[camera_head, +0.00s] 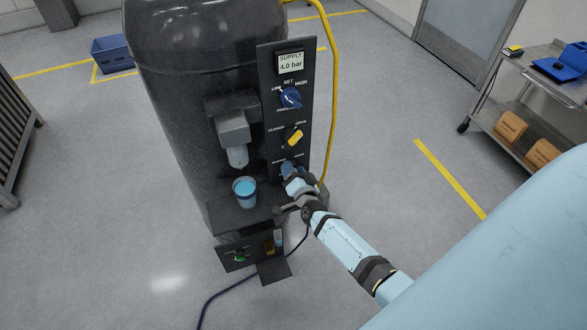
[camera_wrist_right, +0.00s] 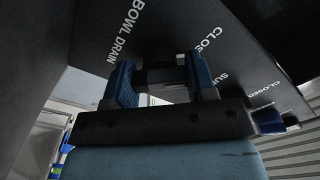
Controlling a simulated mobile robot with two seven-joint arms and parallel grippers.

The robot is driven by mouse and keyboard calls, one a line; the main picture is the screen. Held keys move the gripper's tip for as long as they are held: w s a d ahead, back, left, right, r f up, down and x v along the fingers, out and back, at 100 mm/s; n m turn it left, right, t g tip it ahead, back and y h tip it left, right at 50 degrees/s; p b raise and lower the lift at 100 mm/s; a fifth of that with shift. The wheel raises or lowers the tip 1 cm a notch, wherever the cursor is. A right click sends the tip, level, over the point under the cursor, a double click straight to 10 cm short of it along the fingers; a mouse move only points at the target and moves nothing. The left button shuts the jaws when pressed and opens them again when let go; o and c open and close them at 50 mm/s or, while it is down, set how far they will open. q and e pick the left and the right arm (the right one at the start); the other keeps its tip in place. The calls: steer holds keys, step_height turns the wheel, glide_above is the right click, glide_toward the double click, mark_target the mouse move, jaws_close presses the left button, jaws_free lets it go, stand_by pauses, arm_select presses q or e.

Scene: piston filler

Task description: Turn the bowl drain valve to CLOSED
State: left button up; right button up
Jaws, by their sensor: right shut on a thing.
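The filler's dark control panel (camera_head: 270,75) stands at the right side of the dark tank. My right gripper (camera_head: 289,168) is at the lowest control on the panel, below the yellow handle. In the right wrist view, the two blue fingers (camera_wrist_right: 162,80) are closed around a dark handle (camera_wrist_right: 160,72) on the panel. The label BOWL DRAIN is beside the left finger and a CLOSED label is beside the right one. The gripper hides most of the handle, and I cannot tell its exact angle. My left gripper is not in view.
Above are the yellow valve handle (camera_head: 293,137), a blue pressure knob (camera_head: 290,97) and a display (camera_head: 290,63) reading 4.0 bar. A blue-filled cup (camera_head: 244,191) stands under the nozzle (camera_head: 236,145). A yellow hose (camera_head: 335,95) runs close right of the panel.

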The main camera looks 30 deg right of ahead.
stand_by(0.5)
steer(key=o, duration=0.9)
steer(key=shift+o, duration=0.2)
steer(key=b+v, duration=0.1)
steer(key=v, duration=1.3)
steer(key=shift+w+a, duration=0.1)
steer(key=shift+a, duration=0.05)
